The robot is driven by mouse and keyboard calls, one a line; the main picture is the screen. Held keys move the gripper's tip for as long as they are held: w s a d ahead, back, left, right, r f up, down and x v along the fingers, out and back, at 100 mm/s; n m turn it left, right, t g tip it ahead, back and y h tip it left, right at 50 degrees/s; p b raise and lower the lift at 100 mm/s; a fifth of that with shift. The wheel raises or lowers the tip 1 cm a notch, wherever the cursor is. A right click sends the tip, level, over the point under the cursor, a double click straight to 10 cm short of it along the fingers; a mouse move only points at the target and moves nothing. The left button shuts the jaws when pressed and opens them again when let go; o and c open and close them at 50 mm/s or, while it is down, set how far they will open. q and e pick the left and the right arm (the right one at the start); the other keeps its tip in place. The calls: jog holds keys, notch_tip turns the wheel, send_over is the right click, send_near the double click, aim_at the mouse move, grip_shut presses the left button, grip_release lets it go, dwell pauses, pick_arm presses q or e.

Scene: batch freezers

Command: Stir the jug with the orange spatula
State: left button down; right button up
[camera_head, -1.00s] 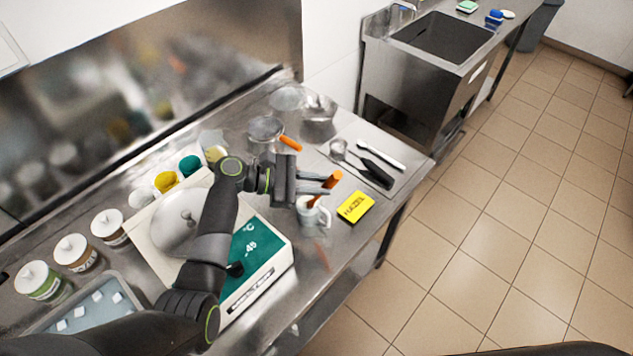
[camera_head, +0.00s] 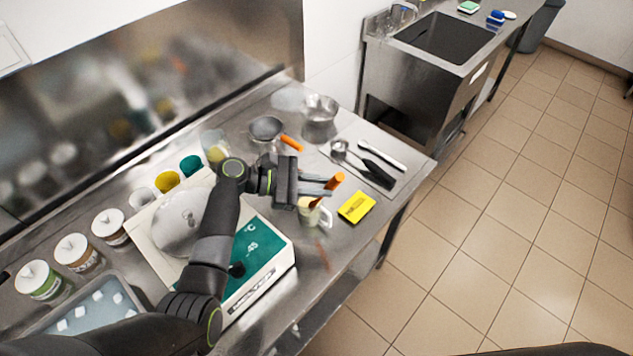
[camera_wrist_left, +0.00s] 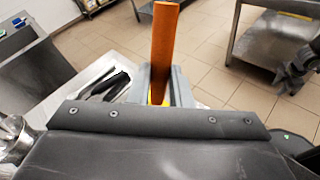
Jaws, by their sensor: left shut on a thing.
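The orange spatula (camera_head: 335,181) stands tilted with its lower end inside the jug (camera_head: 313,214), a small pale vessel with a handle on its right side. My left gripper (camera_head: 328,184) is shut on the spatula just above the jug's rim. In the left wrist view the orange handle (camera_wrist_left: 165,50) rises up from between the fingers. The spatula's lower end is hidden in the jug. My right gripper is not visible in the head view; a dark gripper-like part (camera_wrist_left: 294,72) shows at the right edge of the left wrist view, its jaw state unclear.
A yellow label card (camera_head: 356,207) lies right of the jug. A tray (camera_head: 385,155) with dark-handled utensils lies behind it. The batch freezer (camera_head: 262,285) with its teal panel is at left. The table's front edge is close.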

pick_arm(q)
jog(key=shift+w+a, duration=0.15)
jog(key=shift+w, duration=0.15)
jog(key=shift+w, duration=0.1)
notch_tip(320, 180, up, 7)
jog(key=s+d, duration=0.2)
jog(key=shift+s, duration=0.15)
dwell(0.6)
jog(key=shift+r, duration=0.1)
dwell(0.6)
jog(key=shift+r, duration=2.45)
jog(key=shift+f, duration=0.1)
